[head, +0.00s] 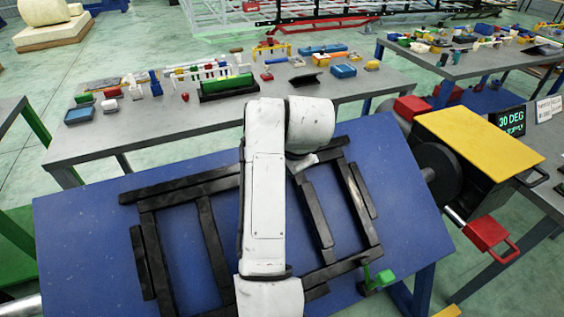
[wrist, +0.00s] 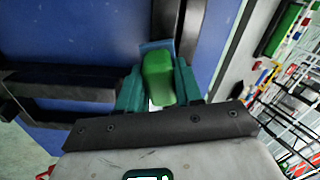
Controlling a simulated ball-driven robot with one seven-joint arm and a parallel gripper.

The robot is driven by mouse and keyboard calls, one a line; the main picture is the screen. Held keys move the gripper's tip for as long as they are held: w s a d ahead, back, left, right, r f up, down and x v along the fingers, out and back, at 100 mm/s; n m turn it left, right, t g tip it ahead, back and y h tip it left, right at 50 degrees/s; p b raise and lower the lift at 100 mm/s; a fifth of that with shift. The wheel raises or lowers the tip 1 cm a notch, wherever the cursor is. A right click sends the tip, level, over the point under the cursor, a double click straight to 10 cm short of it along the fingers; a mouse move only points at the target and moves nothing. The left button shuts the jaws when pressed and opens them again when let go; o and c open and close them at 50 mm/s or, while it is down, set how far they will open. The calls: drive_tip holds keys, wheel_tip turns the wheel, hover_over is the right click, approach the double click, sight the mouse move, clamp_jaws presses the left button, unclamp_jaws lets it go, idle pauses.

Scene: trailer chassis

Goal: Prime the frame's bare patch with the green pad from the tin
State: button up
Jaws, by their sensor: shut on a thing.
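The black frame (head: 208,240) lies on a blue tilted table. My white arm covers its middle in the head view. In the wrist view my gripper (wrist: 158,72) has teal fingers closed on the green pad (wrist: 158,80). A small blue-grey surface shows at the pad's far end, close by a dark frame bar (wrist: 188,35). I cannot tell whether the pad touches the bar. Another frame bar (wrist: 60,85) runs to the left. The gripper is hidden in the head view. I cannot make out the bare patch or the tin.
The blue tabletop (head: 85,235) is clear at the left. A green clamp-like part (head: 375,278) stands at the frame's lower right corner. A yellow-topped black machine (head: 480,150) stands at the right. A grey bench (head: 160,130) with many small items is behind.

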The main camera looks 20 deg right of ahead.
drive_tip(key=shift+d+r+p, duration=0.15)
drive_tip(key=shift+d+p, duration=0.4)
drive_tip(key=shift+d, duration=0.85)
drive_tip(key=shift+d+p, duration=1.4)
drive_tip(key=shift+d, duration=2.45)
drive_tip(key=shift+p, duration=0.3)
drive_tip(key=shift+a, duration=0.15)
drive_tip(key=shift+a, duration=1.75)
drive_tip(key=shift+a+f, duration=0.15)
drive_tip(key=shift+a, duration=1.6)
drive_tip(key=shift+a+f, duration=0.1)
drive_tip(key=shift+a, duration=1.6)
drive_tip(key=v, duration=0.6)
